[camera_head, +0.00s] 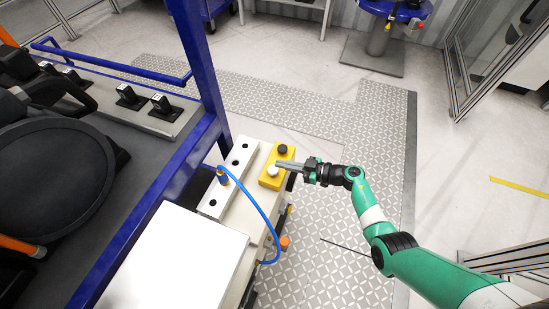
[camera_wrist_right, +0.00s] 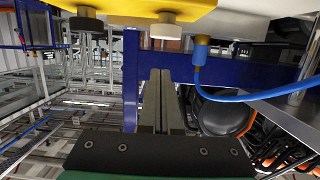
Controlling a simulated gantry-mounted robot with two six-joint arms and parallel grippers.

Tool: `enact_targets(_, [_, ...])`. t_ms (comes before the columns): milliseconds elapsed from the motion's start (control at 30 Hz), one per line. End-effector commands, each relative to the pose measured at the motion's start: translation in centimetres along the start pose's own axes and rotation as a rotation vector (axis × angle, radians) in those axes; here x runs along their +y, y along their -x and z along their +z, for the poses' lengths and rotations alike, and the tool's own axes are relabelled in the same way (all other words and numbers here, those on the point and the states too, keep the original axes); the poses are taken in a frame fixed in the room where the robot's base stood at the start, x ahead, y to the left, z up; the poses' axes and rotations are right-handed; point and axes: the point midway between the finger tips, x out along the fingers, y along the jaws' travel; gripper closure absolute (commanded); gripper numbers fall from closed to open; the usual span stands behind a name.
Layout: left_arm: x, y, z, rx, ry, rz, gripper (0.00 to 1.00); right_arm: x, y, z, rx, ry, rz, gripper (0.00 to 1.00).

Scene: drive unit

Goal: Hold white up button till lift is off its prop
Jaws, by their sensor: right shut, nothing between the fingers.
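A yellow control box (camera_head: 268,181) sits on a pale block. It has a black button (camera_head: 283,149) at its far end and a white button (camera_head: 272,171) nearer. My right gripper (camera_head: 279,165) is shut and empty, its fingertips beside the white button in the head view. In the right wrist view the shut fingers (camera_wrist_right: 161,75) point toward the blue frame, with the white button (camera_wrist_right: 166,30) just above their tips. The black button (camera_wrist_right: 86,20) is to the left there. I cannot tell whether the fingertips touch the white button. I cannot make out the prop. My left gripper is out of view.
A blue frame (camera_head: 205,75) stands left of the box, beside dark machine parts. A blue hose (camera_head: 262,212) loops from a fitting on the pale block (camera_head: 240,163). A white panel (camera_head: 175,262) lies in front. Patterned floor plates to the right are mostly clear.

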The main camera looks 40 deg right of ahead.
Motion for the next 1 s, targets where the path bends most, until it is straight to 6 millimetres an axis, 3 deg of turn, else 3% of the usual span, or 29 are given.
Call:
enact_targets(100, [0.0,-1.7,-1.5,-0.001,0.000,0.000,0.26,0.1,3.0,-0.6,0.000,-0.002,0.004,1.00])
enact_targets(300, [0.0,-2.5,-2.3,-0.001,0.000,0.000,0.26,0.1,5.8,-0.4,0.002,0.001,0.001,1.00])
enact_targets(1000, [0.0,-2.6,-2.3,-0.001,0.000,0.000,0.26,0.0,6.3,-0.2,0.004,0.003,-0.002,1.00])
